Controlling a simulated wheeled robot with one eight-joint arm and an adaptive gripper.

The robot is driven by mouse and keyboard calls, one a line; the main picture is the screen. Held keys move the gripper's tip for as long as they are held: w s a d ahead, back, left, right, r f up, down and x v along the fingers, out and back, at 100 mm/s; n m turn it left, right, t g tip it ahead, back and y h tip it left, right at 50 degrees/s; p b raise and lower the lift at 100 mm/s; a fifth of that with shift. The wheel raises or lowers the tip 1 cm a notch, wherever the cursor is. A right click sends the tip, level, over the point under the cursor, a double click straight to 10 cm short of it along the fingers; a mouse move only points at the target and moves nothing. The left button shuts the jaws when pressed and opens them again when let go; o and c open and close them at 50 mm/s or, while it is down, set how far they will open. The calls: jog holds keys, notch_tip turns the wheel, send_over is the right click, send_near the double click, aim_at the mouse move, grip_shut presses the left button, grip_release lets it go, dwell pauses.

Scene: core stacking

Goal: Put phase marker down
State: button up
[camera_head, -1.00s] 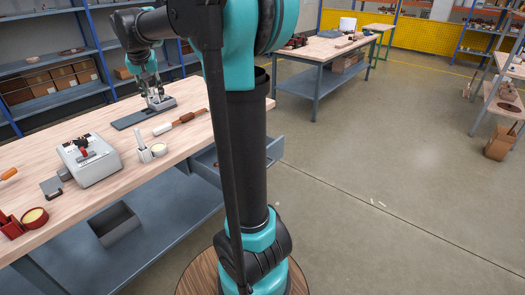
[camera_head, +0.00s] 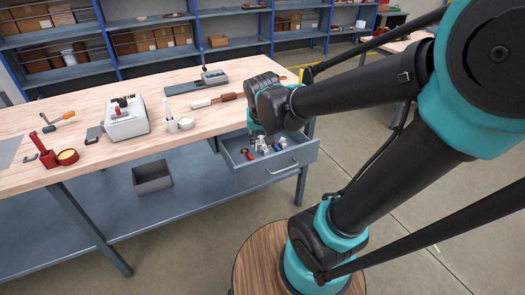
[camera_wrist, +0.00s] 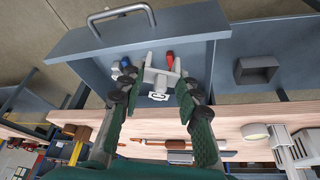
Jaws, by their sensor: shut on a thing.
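My gripper (camera_wrist: 157,92) is over the open drawer (camera_head: 302,156), its fingers pointing into it in the wrist view. It is shut on a small pale piece with a dark printed mark, which I take to be the phase marker (camera_wrist: 158,96). Exactly where the fingers touch it is not clear. My gripper (camera_head: 262,136) also shows at the drawer in the head view, where the marker cannot be told apart. A grey metal part (camera_wrist: 161,77), a red-handled tool (camera_wrist: 170,60) and blue pieces (camera_wrist: 124,66) lie beyond the marker.
An empty grey bin (camera_head: 152,178) sits on the shelf below. The drawer's front and handle stick out from the bench.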

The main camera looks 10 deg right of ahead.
jog(key=f+t, duration=0.1)
jog(key=w+f+t, duration=0.1)
jog(key=f, duration=0.1)
jog(key=f+t, duration=0.1)
jog(key=shift+w+d+f+t, duration=0.2)
jog(key=shift+w+f+t, duration=0.1)
jog(key=shift+w+f, duration=0.1)
jog(key=w+d, duration=0.1)
jog(key=w, duration=1.4)
jog(key=w+f, duration=0.1)
jog(key=f, duration=0.1)
jog(key=w+f, duration=0.1)
jog(key=f, duration=0.2)
jog(key=w+f, duration=0.1)
jog(key=f, duration=0.1)
jog(key=shift+w+d+f, duration=0.15)
jog(key=shift+d+f, duration=0.1)
jog(key=shift+f, duration=0.05)
jog(key=shift+w+f, duration=0.25)
jog(key=shift+f, duration=0.5)
jog(key=shift+w+f, duration=0.2)
jog(key=shift+f, duration=0.55)
jog(key=shift+w+r+g, duration=0.15)
jog(key=shift+g, duration=0.35)
jog(key=shift+w+g, duration=0.25)
jog(key=shift+g, duration=0.4)
jog(key=shift+w+g, duration=0.2)
jog(key=shift+g, duration=0.45)
jog(key=shift+f, duration=0.75)
